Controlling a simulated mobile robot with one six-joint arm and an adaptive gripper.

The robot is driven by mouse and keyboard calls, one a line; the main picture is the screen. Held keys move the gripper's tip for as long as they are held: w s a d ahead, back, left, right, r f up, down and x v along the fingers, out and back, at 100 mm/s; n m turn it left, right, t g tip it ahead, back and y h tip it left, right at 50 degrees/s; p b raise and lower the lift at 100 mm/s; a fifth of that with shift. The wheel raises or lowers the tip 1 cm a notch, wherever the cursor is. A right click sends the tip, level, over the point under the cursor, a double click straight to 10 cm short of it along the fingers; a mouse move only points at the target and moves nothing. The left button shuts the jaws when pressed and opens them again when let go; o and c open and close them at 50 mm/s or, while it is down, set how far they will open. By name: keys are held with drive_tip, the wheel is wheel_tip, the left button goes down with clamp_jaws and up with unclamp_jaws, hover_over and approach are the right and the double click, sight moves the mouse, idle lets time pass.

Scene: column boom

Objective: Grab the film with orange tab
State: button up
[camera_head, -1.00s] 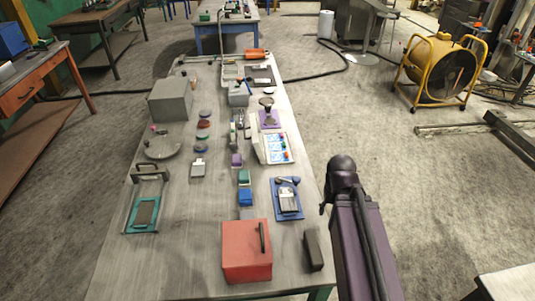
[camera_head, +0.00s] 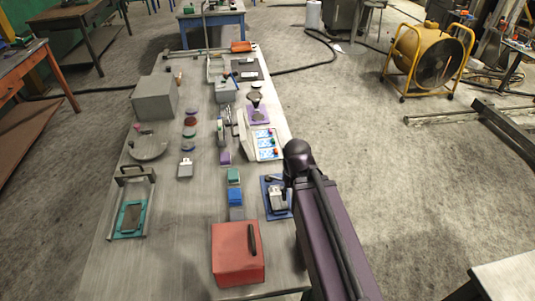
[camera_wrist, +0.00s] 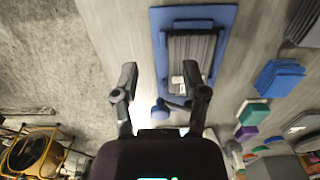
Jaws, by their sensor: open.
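The white tray with blue-and-white films (camera_head: 263,143) lies at the right edge of the long table, in the middle of the head view. In the head view my arm hides the fingers and part of that board. I cannot make out the films in the wrist view.
A red box (camera_head: 237,258) stands at the table's near end. Blue blocks (camera_head: 235,197) and a green block (camera_head: 233,175) lie left of the board. A purple stand (camera_head: 257,113) is behind the film tray. Open floor lies right of the table.

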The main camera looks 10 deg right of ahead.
drive_tip(key=o, duration=0.4)
drive_tip(key=shift+w, duration=0.15)
drive_tip(key=shift+c, duration=0.2)
drive_tip(key=w+r+n+p, duration=0.4)
drive_tip(key=w+n, duration=0.4)
drive_tip(key=w, duration=0.4)
wheel_tip(320, 180, up, 5)
drive_tip(key=n+p, duration=0.5)
drive_tip(key=n, duration=0.5)
hover_over(276, 150)
drive_tip(key=shift+f, duration=0.2)
drive_tip(key=shift+f+b, duration=0.2)
drive_tip(key=shift+b, duration=0.2)
wheel_tip(276, 150, down, 8)
drive_tip(key=b, duration=0.8)
drive_tip(key=shift+f, duration=0.15)
drive_tip(key=shift+w+f+b, duration=0.1)
drive_tip(key=shift+f+b, duration=2.5)
drive_tip(key=shift+b, duration=0.15)
